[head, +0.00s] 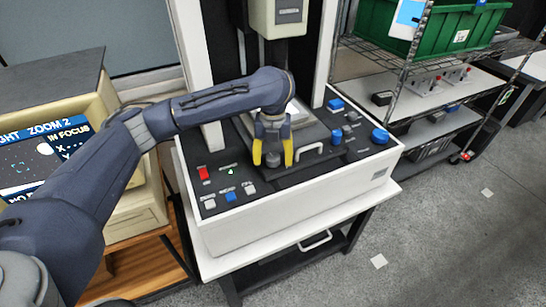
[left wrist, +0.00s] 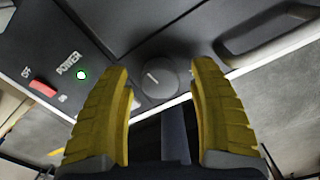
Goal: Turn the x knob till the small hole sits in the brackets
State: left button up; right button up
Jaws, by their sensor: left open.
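A round grey knob with a pale pointer line (left wrist: 158,78) shows in the left wrist view, between and beyond my open yellow fingertips, with no clear contact; I cannot read a label for it. My left gripper (head: 272,158) points down over the front of the machine's black panel (head: 246,185) in the head view, and it frames the left wrist view (left wrist: 162,80). The monitor screen (head: 30,165) at the far left shows a pale round spot and faint bracket marks on dark, with "IN FOCUS" text; my arm covers part of it. My right gripper is not in view.
A red power switch (head: 203,174) with a green light stands left of the gripper, near blue and white buttons. A blue knob (head: 380,136) sits at the panel's right. The machine's column rises behind.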

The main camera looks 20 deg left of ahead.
pick_arm(q)
jog(key=shift+c, duration=0.3)
jog(key=c, duration=1.3)
jog(key=shift+o, duration=0.2)
jog(key=n, duration=0.5)
jog(key=shift+n, duration=0.4)
jog(key=n, duration=0.4)
jog(key=shift+n, duration=0.7)
jog(key=o, duration=1.3)
